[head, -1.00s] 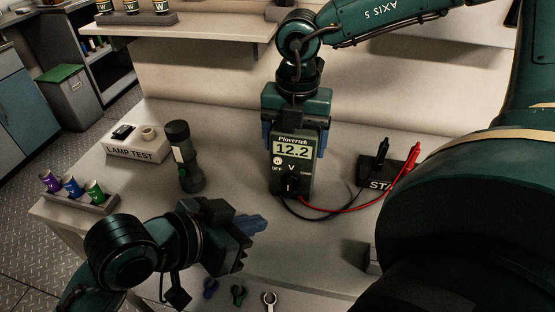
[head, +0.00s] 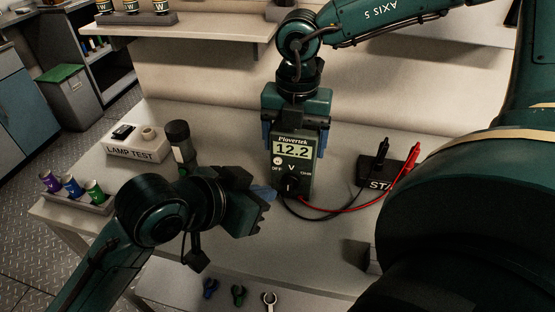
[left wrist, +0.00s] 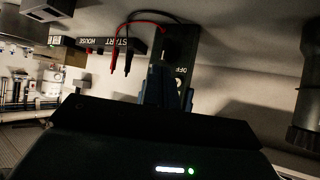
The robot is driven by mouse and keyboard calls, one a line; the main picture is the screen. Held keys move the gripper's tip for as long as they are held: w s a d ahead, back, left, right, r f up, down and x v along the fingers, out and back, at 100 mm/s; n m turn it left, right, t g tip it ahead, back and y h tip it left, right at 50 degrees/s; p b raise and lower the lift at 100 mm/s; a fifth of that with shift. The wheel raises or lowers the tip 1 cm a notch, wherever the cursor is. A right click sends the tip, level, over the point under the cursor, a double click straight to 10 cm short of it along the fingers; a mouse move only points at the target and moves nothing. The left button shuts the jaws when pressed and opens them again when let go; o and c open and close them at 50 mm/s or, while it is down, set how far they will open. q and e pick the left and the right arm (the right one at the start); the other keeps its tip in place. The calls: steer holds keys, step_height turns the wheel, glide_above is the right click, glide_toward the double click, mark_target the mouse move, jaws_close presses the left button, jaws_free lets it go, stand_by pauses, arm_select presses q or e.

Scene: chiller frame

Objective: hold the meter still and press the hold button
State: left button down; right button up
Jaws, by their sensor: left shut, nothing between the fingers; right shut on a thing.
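The dark green meter (head: 306,178) stands upright on the bench, its display reading 12.2, with a dial below. A small round pale button (head: 278,160) sits at the left under the display; I take it to be the hold button. My right gripper (head: 294,145) is shut on the meter, its blue fingers at either side. My left gripper (head: 270,193) is shut and empty, its blue fingertips near the meter's lower left side, below the button. In the left wrist view the fingers (left wrist: 166,92) overlap the meter (left wrist: 180,72); I cannot tell if they touch.
A black block (head: 371,173) holds the red and black probes, their leads running to the meter. A dark torch (head: 178,135) stands left, partly hidden by my left arm. A LAMP TEST box (head: 137,148) and a rack of coloured cylinders (head: 77,199) lie farther left.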

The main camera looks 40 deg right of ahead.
arm_select(q)
steer(key=shift+w+d, duration=0.75)
steer(key=shift+d, duration=0.2)
steer(key=shift+w+d, duration=0.7)
steer(key=shift+d, duration=0.25)
stand_by(0.7)
steer(key=shift+w+d, duration=0.25)
steer(key=shift+d, duration=0.05)
steer(key=shift+w+d, duration=0.25)
steer(key=shift+d, duration=0.05)
stand_by(0.6)
steer(key=shift+s+a, duration=0.55)
steer(key=shift+a, duration=0.1)
stand_by(0.3)
steer(key=s+a, duration=0.1)
steer(key=a, duration=0.1)
steer(key=s+a, duration=0.2)
stand_by(0.4)
